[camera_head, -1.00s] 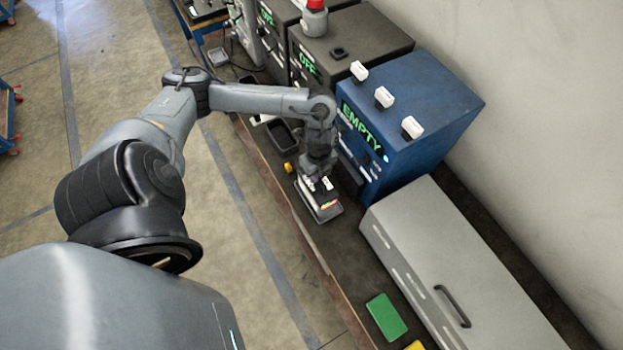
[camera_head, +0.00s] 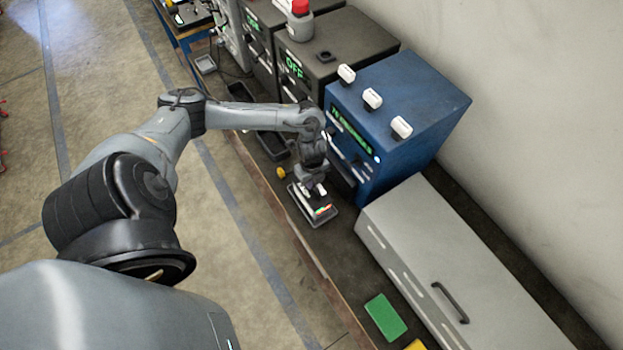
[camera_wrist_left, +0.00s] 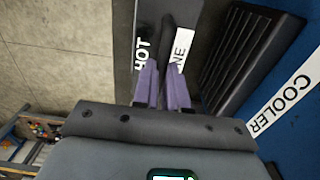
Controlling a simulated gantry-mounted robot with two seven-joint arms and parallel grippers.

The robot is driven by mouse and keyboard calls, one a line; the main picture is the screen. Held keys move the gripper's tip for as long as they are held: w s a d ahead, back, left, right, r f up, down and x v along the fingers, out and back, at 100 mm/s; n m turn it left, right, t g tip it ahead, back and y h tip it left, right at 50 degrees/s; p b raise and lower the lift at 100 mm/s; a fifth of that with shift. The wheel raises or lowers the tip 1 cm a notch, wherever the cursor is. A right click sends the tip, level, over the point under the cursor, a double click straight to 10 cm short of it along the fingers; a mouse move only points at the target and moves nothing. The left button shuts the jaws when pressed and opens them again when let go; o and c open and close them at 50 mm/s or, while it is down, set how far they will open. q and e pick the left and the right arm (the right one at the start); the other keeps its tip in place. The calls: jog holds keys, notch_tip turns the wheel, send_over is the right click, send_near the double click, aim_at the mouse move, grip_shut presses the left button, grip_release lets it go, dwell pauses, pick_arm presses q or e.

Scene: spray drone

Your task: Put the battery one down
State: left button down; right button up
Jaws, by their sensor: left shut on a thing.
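My left gripper (camera_head: 316,190) is at the bench beside the blue cooler (camera_head: 392,120). It is shut on the dark battery (camera_head: 320,213), a flat block with a small white, red and green patch on top. In the left wrist view the purple fingers (camera_wrist_left: 163,75) close around a dark handle-like part. The cooler, labelled COOLER, also shows there (camera_wrist_left: 275,120). I cannot tell whether the battery touches the bench. My right gripper is not in view.
A long grey case (camera_head: 450,255) with a handle stands right of the cooler. A green pad (camera_head: 385,317) lies on the front bench. A dark tray (camera_head: 270,142) and a yellow knob (camera_head: 281,172) are left of the gripper. Dark units marked OFF (camera_head: 320,58) stand behind.

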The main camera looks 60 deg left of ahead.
pick_arm(q)
jog(key=shift+w, duration=0.1)
jog(key=c, duration=1.5)
grip_release()
jog(key=shift+f, duration=0.1)
jog(key=o, duration=0.3)
jog(key=shift+o, duration=0.2)
